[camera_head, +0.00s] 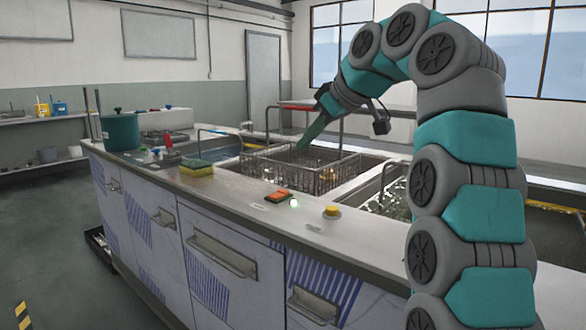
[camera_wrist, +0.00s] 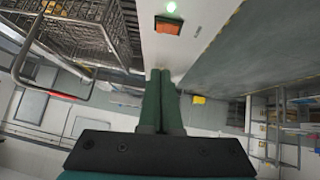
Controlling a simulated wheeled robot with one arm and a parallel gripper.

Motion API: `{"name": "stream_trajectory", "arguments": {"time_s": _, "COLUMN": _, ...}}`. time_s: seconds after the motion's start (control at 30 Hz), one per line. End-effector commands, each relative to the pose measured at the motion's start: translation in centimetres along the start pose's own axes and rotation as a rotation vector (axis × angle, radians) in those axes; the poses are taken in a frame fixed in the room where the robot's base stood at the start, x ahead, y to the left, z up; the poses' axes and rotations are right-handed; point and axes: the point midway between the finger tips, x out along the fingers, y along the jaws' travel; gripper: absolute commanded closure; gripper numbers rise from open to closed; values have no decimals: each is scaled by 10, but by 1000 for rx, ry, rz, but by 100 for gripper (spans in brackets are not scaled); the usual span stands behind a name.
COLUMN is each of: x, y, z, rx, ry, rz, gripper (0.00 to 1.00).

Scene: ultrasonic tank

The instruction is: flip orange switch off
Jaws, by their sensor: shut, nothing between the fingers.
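The orange switch (camera_head: 278,196) sits on the counter's front ledge, with a small glowing light (camera_head: 294,203) just to its right. My gripper (camera_head: 301,148) reaches over the wire basket, behind the switch in the head view. In the wrist view my gripper's green fingers (camera_wrist: 161,72) are together and empty, pointing toward the switch and apart from it. Which way the switch is tipped is too small to tell.
A wire basket (camera_head: 268,174) stands in the tank behind the switch. A yellow knob (camera_head: 332,211) is to the right on the ledge. A sponge (camera_head: 197,170) and a teal pot (camera_head: 120,131) are to the left. The ledge around the switch is mostly clear.

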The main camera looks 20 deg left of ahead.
Motion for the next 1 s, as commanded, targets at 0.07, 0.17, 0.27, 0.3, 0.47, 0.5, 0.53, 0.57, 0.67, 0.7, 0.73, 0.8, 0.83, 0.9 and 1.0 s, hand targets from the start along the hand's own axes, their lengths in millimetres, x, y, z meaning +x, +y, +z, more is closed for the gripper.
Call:
{"name": "stream_trajectory", "arguments": {"time_s": 0.07, "x": 5, "y": 0, "z": 1, "rx": 0, "ry": -1, "rz": -1, "gripper": 100}}
{"name": "stream_trajectory", "arguments": {"time_s": 0.17, "x": 15, "y": 0, "z": 1, "rx": 0, "ry": -1, "rz": -1, "gripper": 100}}
{"name": "stream_trajectory", "arguments": {"time_s": 0.27, "x": 29, "y": 0, "z": 2, "rx": 1, "ry": -1, "rz": -1, "gripper": 100}}
{"name": "stream_trajectory", "arguments": {"time_s": 0.3, "x": 36, "y": 0, "z": 2, "rx": 1, "ry": -2, "rz": -1, "gripper": 100}}
{"name": "stream_trajectory", "arguments": {"time_s": 0.47, "x": 64, "y": -1, "z": 2, "rx": 1, "ry": -3, "rz": -3, "gripper": 100}}
{"name": "stream_trajectory", "arguments": {"time_s": 0.5, "x": 70, "y": -1, "z": 2, "rx": 1, "ry": -3, "rz": -3, "gripper": 100}}
{"name": "stream_trajectory", "arguments": {"time_s": 0.53, "x": 75, "y": -1, "z": 2, "rx": 0, "ry": -3, "rz": -3, "gripper": 100}}
{"name": "stream_trajectory", "arguments": {"time_s": 0.57, "x": 79, "y": -1, "z": 2, "rx": 0, "ry": -3, "rz": -3, "gripper": 100}}
{"name": "stream_trajectory", "arguments": {"time_s": 0.67, "x": 94, "y": -1, "z": 2, "rx": 0, "ry": -3, "rz": -3, "gripper": 100}}
{"name": "stream_trajectory", "arguments": {"time_s": 0.7, "x": 100, "y": -1, "z": 2, "rx": 1, "ry": -3, "rz": -3, "gripper": 100}}
{"name": "stream_trajectory", "arguments": {"time_s": 0.73, "x": 104, "y": -1, "z": 2, "rx": 1, "ry": -4, "rz": -3, "gripper": 100}}
{"name": "stream_trajectory", "arguments": {"time_s": 0.8, "x": 110, "y": -1, "z": 12, "rx": 1, "ry": 0, "rz": 0, "gripper": 100}}
{"name": "stream_trajectory", "arguments": {"time_s": 0.83, "x": 112, "y": -1, "z": 14, "rx": 1, "ry": 1, "rz": 0, "gripper": 100}}
{"name": "stream_trajectory", "arguments": {"time_s": 0.9, "x": 118, "y": -1, "z": 20, "rx": 3, "ry": -1, "rz": -3, "gripper": 100}}
{"name": "stream_trajectory", "arguments": {"time_s": 1.0, "x": 120, "y": -1, "z": 22, "rx": 2, "ry": -2, "rz": -3, "gripper": 100}}
